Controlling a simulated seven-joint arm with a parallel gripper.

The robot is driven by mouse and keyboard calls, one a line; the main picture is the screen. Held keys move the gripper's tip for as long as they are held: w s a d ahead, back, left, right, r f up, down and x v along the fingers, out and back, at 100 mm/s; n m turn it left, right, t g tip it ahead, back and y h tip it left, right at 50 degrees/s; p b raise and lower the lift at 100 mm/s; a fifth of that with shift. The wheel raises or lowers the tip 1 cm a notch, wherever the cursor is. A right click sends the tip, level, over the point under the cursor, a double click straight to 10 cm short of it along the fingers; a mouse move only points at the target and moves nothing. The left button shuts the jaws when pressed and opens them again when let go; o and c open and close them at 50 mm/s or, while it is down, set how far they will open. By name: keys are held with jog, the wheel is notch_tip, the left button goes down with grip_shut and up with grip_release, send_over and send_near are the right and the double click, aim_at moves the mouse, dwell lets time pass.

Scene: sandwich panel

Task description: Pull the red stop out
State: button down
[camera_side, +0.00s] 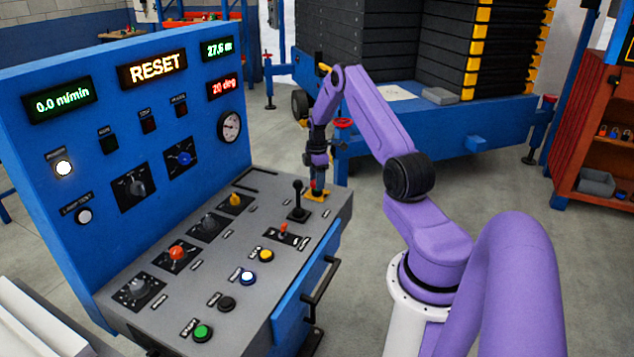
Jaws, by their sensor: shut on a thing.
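My gripper (317,187) points down at the far right corner of the grey sloping console top. It is over a yellow plate (322,196), where the red stop sits. The gripper is shut on the red stop, and its fingers hide most of it. From this view I cannot tell whether the stop is pushed in or raised. The blue upright panel (200,120) has a lit display (152,70) that reads RESET.
A black joystick (298,200) stands just left of my gripper. A small red-tipped lever (283,230), a red ball knob (176,253), a yellow knob (235,199) and a green button (203,333) are on the console. A black handle (322,280) sticks out in front.

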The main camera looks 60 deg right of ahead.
jog(key=shift+c, duration=2.4)
grip_release()
jog(key=shift+r, duration=0.25)
jog(key=shift+r, duration=0.1)
notch_tip(320, 180, up, 17)
jog(key=shift+r, duration=0.15)
